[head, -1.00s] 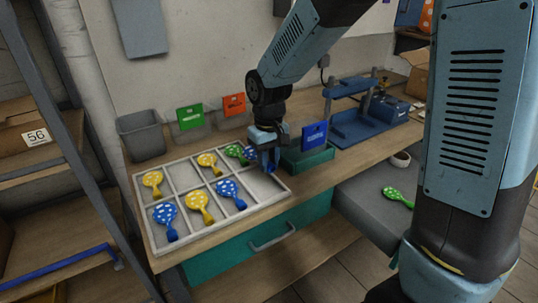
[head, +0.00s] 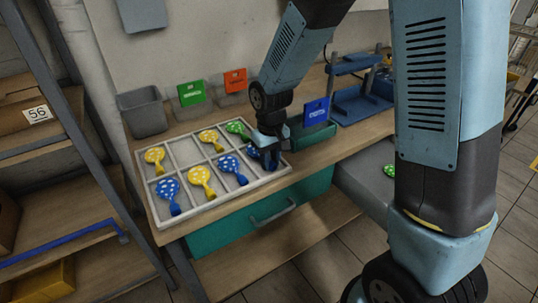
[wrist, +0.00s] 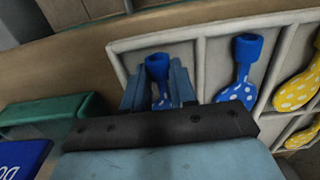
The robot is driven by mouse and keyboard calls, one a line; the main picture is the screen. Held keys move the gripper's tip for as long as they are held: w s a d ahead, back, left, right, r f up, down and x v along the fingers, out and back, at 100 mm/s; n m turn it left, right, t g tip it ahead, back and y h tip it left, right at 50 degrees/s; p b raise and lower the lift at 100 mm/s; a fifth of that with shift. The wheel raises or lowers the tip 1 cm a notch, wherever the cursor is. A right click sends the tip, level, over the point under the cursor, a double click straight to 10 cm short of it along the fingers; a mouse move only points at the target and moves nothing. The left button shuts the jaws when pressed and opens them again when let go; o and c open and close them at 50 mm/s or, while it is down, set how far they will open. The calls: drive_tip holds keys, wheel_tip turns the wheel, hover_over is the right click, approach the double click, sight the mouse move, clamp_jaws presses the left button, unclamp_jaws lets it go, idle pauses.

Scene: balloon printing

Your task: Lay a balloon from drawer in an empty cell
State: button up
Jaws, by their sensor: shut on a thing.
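A pale tray (head: 216,209) with cells in two rows lies on the workbench. My gripper (head: 268,157) is low at its near right cell, shut on a blue polka-dot balloon (head: 254,152). In the wrist view, the balloon's blue neck (wrist: 157,68) shows between my fingers (wrist: 158,88), inside the end cell's walls; whether it touches the floor is unclear. Near row: a blue (head: 168,188), a yellow (head: 201,178) and a blue balloon (head: 232,168). Far row: yellow balloons (head: 155,155) (head: 211,138) and a green one (head: 238,128); the second cell (head: 186,151) is empty.
A teal drawer front (head: 235,228) with a handle is below the bench. A green balloon (head: 389,171) lies on a grey surface (head: 360,187) at right, partly hidden by my arm. A teal box (head: 314,136) with a blue sign stands close right of my gripper. A grey bin (head: 143,113) stands behind the tray.

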drive_tip(key=shift+f, duration=0.15)
drive_tip(key=o, duration=0.9)
wheel_tip(320, 180, up, 10)
idle(0.9)
